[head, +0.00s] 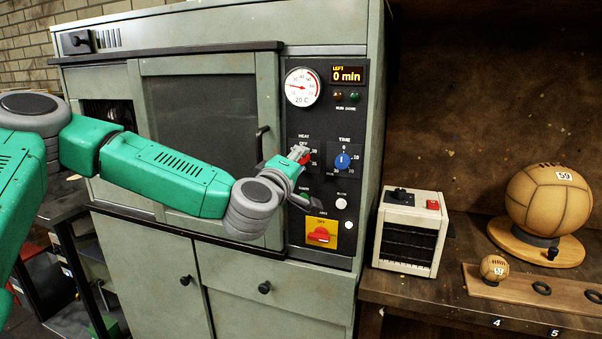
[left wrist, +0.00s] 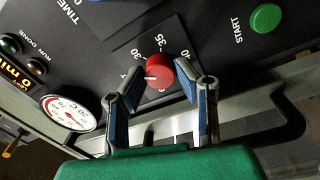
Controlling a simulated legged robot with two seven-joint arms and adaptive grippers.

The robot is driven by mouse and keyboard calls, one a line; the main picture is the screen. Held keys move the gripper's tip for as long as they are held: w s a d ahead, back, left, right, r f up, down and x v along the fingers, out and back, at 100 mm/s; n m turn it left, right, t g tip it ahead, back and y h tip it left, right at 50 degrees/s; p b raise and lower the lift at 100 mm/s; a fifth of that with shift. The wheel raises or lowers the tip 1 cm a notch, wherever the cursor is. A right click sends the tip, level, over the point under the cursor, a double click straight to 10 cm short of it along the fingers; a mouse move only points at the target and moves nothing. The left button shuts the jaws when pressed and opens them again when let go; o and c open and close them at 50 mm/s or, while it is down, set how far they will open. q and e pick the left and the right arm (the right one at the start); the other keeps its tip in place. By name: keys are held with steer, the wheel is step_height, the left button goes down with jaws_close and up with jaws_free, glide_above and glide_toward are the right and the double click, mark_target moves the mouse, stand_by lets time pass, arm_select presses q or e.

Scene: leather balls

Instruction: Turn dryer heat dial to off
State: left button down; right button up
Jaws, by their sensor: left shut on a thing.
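The red heat dial (head: 305,159) is on the dryer's black control panel, under the words HEAT and OFF. My left gripper (head: 293,161) reaches it from the left and is shut on it, partly covering it in the head view. In the left wrist view the round red dial (left wrist: 160,71) sits between the two fingertips of my left gripper (left wrist: 160,80). A white pointer line shows on the dial's left side in that view; I cannot tell which mark it meets. My right gripper is not in view.
A blue time dial (head: 342,161) sits just right of the heat dial. A round thermometer (head: 302,87) and a display (head: 347,75) reading 0 min are above. A red-on-yellow switch (head: 320,234) is below. A door handle (head: 262,143) stands out left of the panel.

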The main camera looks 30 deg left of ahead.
arm_select(q)
steer(key=n+b, duration=0.1)
steer(key=n, duration=0.1)
steer(key=n+b, duration=0.1)
steer(key=n, duration=0.1)
steer(key=n+b, duration=0.2)
steer(key=shift+a+f+y, duration=0.1)
steer(key=shift+f+y, duration=0.15)
steer(key=shift+y, duration=0.05)
steer(key=shift+f, duration=0.1)
steer(key=c, duration=1.3)
jaws_free()
steer(key=shift+o, duration=0.2)
steer(key=shift+a+n, duration=0.15)
steer(key=shift+n, duration=0.15)
steer(key=v, duration=0.7)
steer(key=shift+s, duration=0.25)
